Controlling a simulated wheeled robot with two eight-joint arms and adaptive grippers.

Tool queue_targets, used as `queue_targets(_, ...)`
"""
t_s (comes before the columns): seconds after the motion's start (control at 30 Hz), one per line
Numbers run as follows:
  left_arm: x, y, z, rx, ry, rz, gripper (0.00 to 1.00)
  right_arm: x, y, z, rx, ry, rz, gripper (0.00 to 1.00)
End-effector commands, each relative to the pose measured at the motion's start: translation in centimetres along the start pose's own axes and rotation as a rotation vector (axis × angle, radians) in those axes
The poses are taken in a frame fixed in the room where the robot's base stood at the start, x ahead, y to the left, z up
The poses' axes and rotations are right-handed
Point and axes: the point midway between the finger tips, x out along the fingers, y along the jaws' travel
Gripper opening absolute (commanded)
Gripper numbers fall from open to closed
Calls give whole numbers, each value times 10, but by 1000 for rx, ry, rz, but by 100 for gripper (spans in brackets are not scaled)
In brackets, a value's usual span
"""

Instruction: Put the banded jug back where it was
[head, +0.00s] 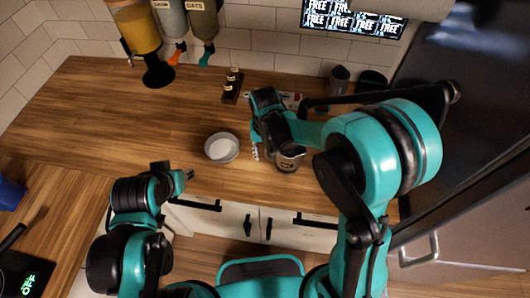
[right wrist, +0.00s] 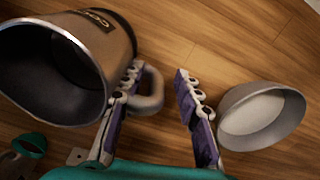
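The banded jug (head: 289,160) stands on the wooden counter near its front edge, partly behind my right arm. In the right wrist view the jug (right wrist: 110,45) is metallic with a dark band and label, its open mouth facing left. My right gripper (right wrist: 158,72) is open beside the jug; in the head view it (head: 257,147) is just left of the jug. The jug's handle (right wrist: 151,90) shows between the spread fingers, near the left finger; I cannot tell whether they touch. My left gripper (head: 187,175) is over the front edge, away from the jug; its opening is unclear.
A pale bowl (head: 221,147) stands left of the right gripper, close to its right finger in the wrist view (right wrist: 262,115). Small bottles on a stand (head: 232,84) are farther back. Dark cups (head: 338,79) stand back right.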

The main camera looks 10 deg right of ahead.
Motion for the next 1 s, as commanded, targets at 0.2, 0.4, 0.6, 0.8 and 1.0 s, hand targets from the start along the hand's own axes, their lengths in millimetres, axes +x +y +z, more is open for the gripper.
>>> queue_targets(0.2,-2,0,-1,0,0,0,33,-2,0,0,0,0,0,33)
queue_targets(0.4,-10,0,-7,0,0,0,33,-29,0,0,0,0,0,33)
queue_targets(0.6,-20,0,-14,0,0,0,33,-76,0,1,0,0,0,33)
queue_targets(0.8,-26,0,-18,0,0,0,33,-110,0,0,0,0,0,33)
queue_targets(1.0,-27,0,-20,0,0,0,33,-124,0,0,0,0,0,33)
